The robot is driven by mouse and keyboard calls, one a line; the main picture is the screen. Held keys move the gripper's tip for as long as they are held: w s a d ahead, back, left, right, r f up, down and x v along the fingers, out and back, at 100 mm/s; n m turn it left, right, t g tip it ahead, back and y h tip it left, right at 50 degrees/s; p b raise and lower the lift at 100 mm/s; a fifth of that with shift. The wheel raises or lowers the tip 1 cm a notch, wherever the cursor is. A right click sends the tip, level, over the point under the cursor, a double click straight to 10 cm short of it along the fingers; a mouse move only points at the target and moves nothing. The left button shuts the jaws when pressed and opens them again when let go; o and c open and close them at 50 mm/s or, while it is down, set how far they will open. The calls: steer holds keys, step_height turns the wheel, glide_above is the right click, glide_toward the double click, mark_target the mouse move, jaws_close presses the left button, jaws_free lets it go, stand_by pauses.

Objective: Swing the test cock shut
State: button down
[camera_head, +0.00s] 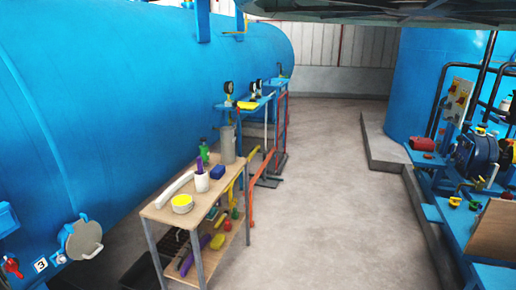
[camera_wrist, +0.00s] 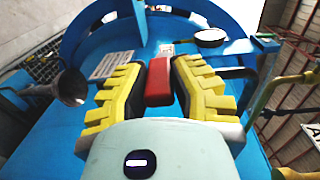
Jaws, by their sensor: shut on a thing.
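In the wrist view, my gripper (camera_wrist: 159,74) has its two yellow, ridged fingers with dark pads on either side of a red handle (camera_wrist: 158,88). The gripper is shut on this handle, which appears to be the lever of the test cock. The cock's body behind the handle is hidden, and how far the lever is turned cannot be told. My gripper does not show in the head view.
In the wrist view, a metal funnel (camera_wrist: 70,88) is at left, a round gauge (camera_wrist: 208,37) at upper right, and a yellow pipe (camera_wrist: 282,82) at right. In the head view, a cart (camera_head: 160,212) stands beside the blue vessel (camera_head: 120,100); the floor (camera_head: 320,180) right of it is clear.

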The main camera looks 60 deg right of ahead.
steer(key=shift+s+a+f+y+b, duration=0.15)
steer(key=shift+f+y+b, duration=0.15)
steer(key=shift+b, duration=0.3)
steer(key=c, duration=0.8)
jaws_free()
step_height(320, 180, up, 10)
steer(key=shift+r, duration=0.1)
